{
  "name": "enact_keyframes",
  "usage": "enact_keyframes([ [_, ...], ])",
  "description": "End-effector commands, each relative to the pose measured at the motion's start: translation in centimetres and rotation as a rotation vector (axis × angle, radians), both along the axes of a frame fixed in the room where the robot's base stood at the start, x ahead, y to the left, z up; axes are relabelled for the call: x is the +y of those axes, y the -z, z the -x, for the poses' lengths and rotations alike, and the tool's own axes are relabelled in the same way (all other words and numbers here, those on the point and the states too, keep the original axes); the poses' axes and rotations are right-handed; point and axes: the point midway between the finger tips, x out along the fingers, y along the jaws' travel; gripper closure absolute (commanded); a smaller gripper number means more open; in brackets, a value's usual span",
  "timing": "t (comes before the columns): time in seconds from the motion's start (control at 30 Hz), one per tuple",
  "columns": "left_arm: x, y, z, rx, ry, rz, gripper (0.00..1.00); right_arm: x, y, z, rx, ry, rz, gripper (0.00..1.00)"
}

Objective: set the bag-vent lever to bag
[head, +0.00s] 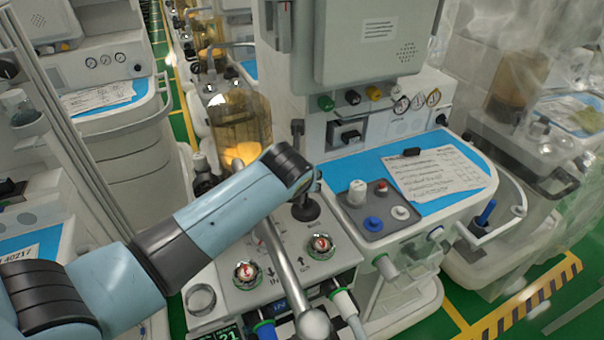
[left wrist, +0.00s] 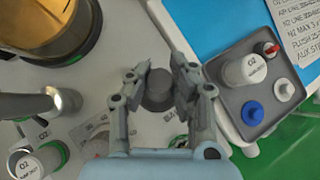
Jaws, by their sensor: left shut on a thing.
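A dark round knob, which appears to be the bag-vent lever (left wrist: 158,92), sits between my left gripper's fingers in the left wrist view. In the head view a dark knob (head: 306,209) shows just below the end of my left arm, on the cart's pale top panel. My left gripper (left wrist: 158,78) is shut on the knob, one finger on each side. In the head view its fingers are mostly hidden by my wrist. The lever's shaft and its bag and vent marks are not readable. My right gripper is in neither view.
Two red-centred gauges (head: 247,274) (head: 320,245) and a slanting metal tube (head: 280,255) are close in front. The amber canister (head: 240,120) stands behind my arm. A grey tray (head: 378,210) with small knobs lies to the right, beside a paper sheet (head: 440,172).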

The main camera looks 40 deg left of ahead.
Motion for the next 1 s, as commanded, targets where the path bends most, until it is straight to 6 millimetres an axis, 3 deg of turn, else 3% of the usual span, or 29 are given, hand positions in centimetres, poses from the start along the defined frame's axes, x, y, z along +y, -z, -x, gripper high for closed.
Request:
enact_keyframes([
  [0.33,-1.05,0.07,0.54,-0.073,0.000,-0.141,1.00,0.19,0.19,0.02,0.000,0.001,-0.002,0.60],
  [0.87,-1.16,0.00,0.59,-0.089,-0.001,-0.171,1.00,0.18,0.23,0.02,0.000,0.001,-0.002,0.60],
  [0.9,-1.16,0.00,0.59,-0.089,-0.001,-0.171,0.79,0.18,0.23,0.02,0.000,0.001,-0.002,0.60],
  [1.0,-1.16,0.01,0.59,-0.089,-0.001,-0.171,0.66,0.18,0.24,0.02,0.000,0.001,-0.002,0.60],
])
